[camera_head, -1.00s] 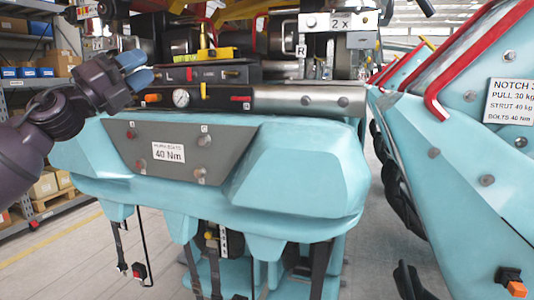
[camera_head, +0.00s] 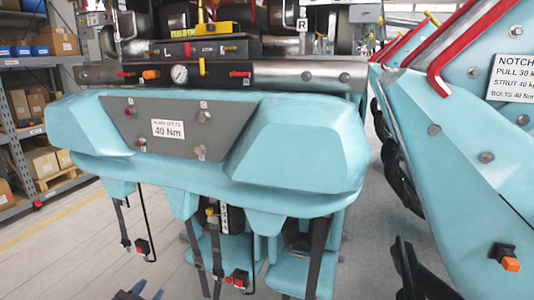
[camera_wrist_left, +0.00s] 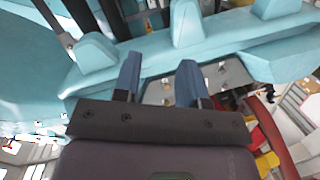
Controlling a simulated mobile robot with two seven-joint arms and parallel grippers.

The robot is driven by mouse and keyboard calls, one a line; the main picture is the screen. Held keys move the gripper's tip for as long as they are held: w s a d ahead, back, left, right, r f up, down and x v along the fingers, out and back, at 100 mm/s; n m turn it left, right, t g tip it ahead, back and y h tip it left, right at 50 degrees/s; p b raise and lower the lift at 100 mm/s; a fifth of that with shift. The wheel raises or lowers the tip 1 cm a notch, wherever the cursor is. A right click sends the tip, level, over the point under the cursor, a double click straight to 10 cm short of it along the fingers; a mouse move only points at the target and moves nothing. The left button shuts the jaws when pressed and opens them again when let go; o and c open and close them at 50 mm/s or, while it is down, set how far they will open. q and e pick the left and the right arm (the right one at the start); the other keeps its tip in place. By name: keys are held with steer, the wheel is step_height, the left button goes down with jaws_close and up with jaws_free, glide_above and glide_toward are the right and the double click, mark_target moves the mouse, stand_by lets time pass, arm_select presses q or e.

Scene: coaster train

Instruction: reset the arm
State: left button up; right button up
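My left gripper (camera_head: 140,290) shows only as blue fingertips at the bottom edge of the head view, low in front of the teal coaster car (camera_head: 300,160). In the left wrist view its two blue fingers (camera_wrist_left: 160,80) stand apart with nothing held between them. The rest of the left arm is out of the head view. My right gripper is not in view.
The car's front has a grey panel (camera_head: 176,128) marked 40 Nm, a gauge (camera_head: 179,74) and several levers. Straps hang below it. A second teal car (camera_head: 470,130) stands at the right. Shelves (camera_head: 30,115) stand at the left, with open floor before them.

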arm_select(q)
steer(key=s+f+n+g+y, duration=0.1)
steer(key=s+f+n+g, duration=0.1)
steer(key=s+f, duration=0.7)
steer(key=s+f+n+g+y, duration=0.1)
steer(key=s+f+n+g, duration=0.2)
steer(key=s+f, duration=0.7)
steer(key=s, duration=0.5)
steer(key=shift+a+n+y, duration=0.4)
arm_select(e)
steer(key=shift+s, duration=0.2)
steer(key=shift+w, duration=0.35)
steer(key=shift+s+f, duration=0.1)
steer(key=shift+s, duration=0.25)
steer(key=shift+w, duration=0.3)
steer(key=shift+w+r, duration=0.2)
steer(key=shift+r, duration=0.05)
